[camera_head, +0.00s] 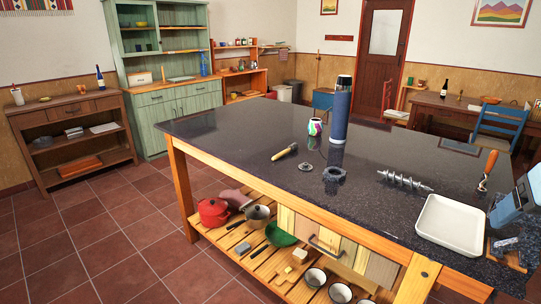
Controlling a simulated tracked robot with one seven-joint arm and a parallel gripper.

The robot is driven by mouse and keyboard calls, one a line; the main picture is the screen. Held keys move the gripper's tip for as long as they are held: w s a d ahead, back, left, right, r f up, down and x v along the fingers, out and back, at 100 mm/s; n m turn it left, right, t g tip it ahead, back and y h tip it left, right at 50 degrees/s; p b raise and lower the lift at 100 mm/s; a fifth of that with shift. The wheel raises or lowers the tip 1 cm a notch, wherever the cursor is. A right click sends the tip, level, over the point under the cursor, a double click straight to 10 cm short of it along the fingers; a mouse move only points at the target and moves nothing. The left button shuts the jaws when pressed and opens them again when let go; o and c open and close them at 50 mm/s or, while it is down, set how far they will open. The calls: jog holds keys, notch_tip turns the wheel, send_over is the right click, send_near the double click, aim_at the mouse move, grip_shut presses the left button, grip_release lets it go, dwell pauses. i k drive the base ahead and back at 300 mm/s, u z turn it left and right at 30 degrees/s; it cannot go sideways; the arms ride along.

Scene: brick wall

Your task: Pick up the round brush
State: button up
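A short tool with a pale yellow wooden handle and a dark rounded head (285,152) lies on the dark stone top of the island table (230,135), left of the middle. It looks most like the round brush, but its bristles are too small to make out. Its handle points to the lower left and its head to the upper right. Nothing covers it. My gripper is not recognisable in the head view.
A metal screw (404,181), white tray (452,222) and blue device (514,203) stand right. The tabletop's left is clear.

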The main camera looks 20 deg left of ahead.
aim_at(292, 148)
jog(key=u, duration=1.6)
jog(key=k, duration=1.3)
jog(key=u, duration=0.55)
jog(key=i, duration=1.7)
jog(key=z, duration=0.65)
jog(key=i, duration=0.95)
jog(key=z, duration=0.45)
